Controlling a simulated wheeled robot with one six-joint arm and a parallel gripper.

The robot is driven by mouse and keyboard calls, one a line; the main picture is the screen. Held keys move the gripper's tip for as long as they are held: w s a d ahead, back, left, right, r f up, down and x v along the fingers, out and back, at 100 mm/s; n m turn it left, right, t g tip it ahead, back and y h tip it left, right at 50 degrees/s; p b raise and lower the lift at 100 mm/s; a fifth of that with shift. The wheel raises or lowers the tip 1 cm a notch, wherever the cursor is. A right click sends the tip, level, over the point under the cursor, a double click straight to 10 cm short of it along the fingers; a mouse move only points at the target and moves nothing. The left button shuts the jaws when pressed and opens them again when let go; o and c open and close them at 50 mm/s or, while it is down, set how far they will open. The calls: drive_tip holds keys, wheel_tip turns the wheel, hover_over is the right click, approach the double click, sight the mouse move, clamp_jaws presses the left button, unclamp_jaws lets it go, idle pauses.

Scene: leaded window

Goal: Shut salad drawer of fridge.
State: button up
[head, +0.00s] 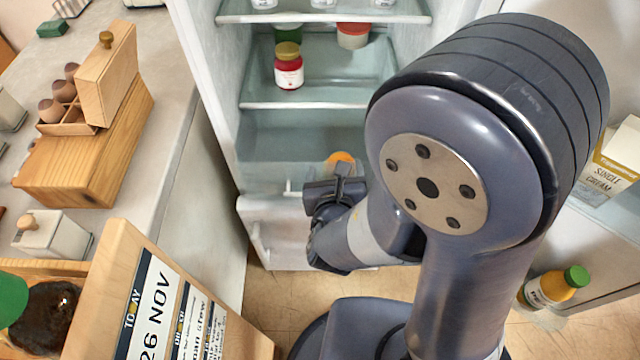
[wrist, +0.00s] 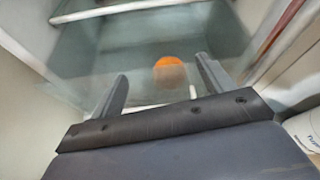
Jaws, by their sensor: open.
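The salad drawer (head: 262,182) is at the bottom of the open fridge, partly hidden by my arm in the head view. How far it stands out is hard to tell. An orange round item (head: 340,159) shows there, and also in the wrist view (wrist: 170,70) behind what looks like a clear panel (wrist: 140,77). My gripper (head: 318,192) is at the drawer's front, with its fingertips (wrist: 161,75) apart. A pale strip (wrist: 166,107), possibly the drawer's handle, shows between the fingers. Contact cannot be told; the wrist view is blurred.
A fridge shelf (head: 300,105) holds a red jar (head: 289,68) above the drawer. The fridge door at right carries a cream carton (head: 602,180) and a juice bottle (head: 553,287). A counter (head: 165,120) with wooden boxes stands at left. Some floor (head: 268,300) is clear.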

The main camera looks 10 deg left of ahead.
drive_tip(key=shift+m+g, duration=0.7)
drive_tip(key=shift+m, duration=0.1)
drive_tip(key=s+f+b, duration=0.1)
drive_tip(key=f, duration=0.1)
drive_tip(key=s+f+b, duration=0.2)
drive_tip(key=s+d+f+b, duration=0.1)
drive_tip(key=f+b, duration=0.1)
drive_tip(key=shift+s+d, duration=0.1)
drive_tip(key=shift+s, duration=0.3)
drive_tip(key=c, duration=0.6)
drive_tip(key=shift+s+f, duration=0.15)
drive_tip(key=shift+f, duration=0.05)
drive_tip(key=shift+c, duration=0.7)
drive_tip(key=shift+w+f, duration=0.25)
drive_tip(key=shift+w, duration=0.25)
drive_tip(key=c, duration=0.3)
drive_tip(key=b+x, duration=0.2)
drive_tip(key=x, duration=0.5)
drive_tip(key=shift+w+f, duration=0.15)
drive_tip(key=shift+w, duration=0.05)
clamp_jaws()
drive_tip(key=shift+w+a+f, duration=0.2)
drive_tip(key=shift+w+a, duration=0.15)
drive_tip(key=shift+w, duration=0.15)
drive_tip(key=shift+y, duration=0.3)
